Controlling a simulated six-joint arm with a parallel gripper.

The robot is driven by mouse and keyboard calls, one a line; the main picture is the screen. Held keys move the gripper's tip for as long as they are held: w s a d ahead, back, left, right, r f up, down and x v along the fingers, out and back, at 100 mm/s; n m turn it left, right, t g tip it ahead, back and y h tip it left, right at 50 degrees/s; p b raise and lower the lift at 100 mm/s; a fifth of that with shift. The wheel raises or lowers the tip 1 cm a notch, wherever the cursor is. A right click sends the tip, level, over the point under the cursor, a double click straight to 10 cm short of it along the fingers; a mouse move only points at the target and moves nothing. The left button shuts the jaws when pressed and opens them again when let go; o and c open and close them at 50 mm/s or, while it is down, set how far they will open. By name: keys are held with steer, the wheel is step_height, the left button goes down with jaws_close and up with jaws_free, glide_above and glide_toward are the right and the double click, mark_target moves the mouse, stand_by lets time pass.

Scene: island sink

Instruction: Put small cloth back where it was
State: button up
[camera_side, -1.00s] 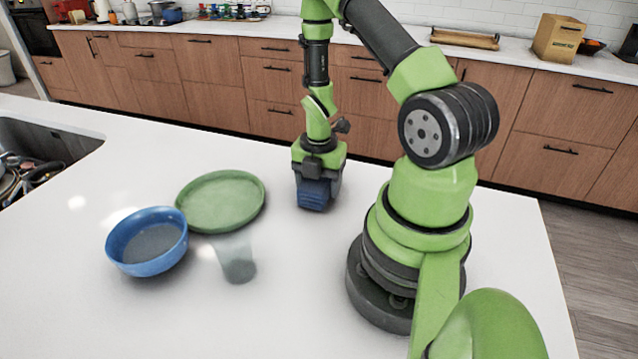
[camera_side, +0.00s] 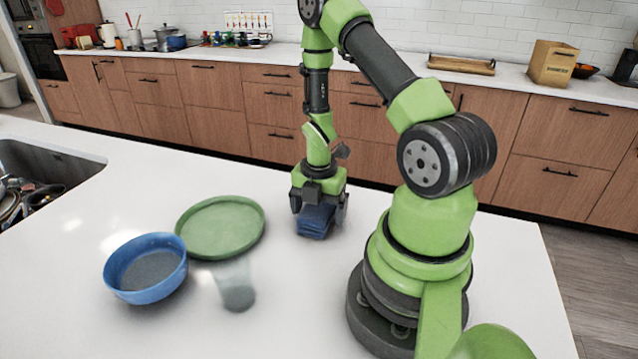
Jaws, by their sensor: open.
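The small cloth (camera_side: 315,222) is a folded blue piece on the white counter, to the right of the green plate. My gripper (camera_side: 320,215) points down right over it, with a dark finger on either side. The fingers are open; the right one stands a little apart from the cloth. The upper part of the cloth is hidden by the gripper. Whether the left finger touches the cloth is hard to tell.
A green plate (camera_side: 221,228), a blue bowl (camera_side: 146,268) and a clear cup (camera_side: 236,288) stand left of my gripper. A sink (camera_side: 45,170) lies at the far left. The counter (camera_side: 300,310) in front is clear.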

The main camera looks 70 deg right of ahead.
mark_target(319, 207)
steer(key=w+a+r+m+t, duration=0.15)
steer(key=a+r+m, duration=0.25)
steer(key=r, duration=0.7)
steer(key=a+r+m+t, duration=0.2)
steer(key=a+r+m, duration=0.25)
steer(key=r, duration=0.65)
steer(key=s+a+r+m+t+y, duration=0.1)
steer(key=s+a+r+m+t, duration=0.1)
steer(key=m, duration=0.4)
steer(key=s+a+r+m+t+y, duration=0.1)
steer(key=s+a+r+m, duration=0.3)
steer(key=a+r+m, duration=0.2)
steer(key=shift+s+a+m+t, duration=0.3)
steer(key=shift+a+m+t, duration=0.05)
steer(key=shift+a+m, duration=0.4)
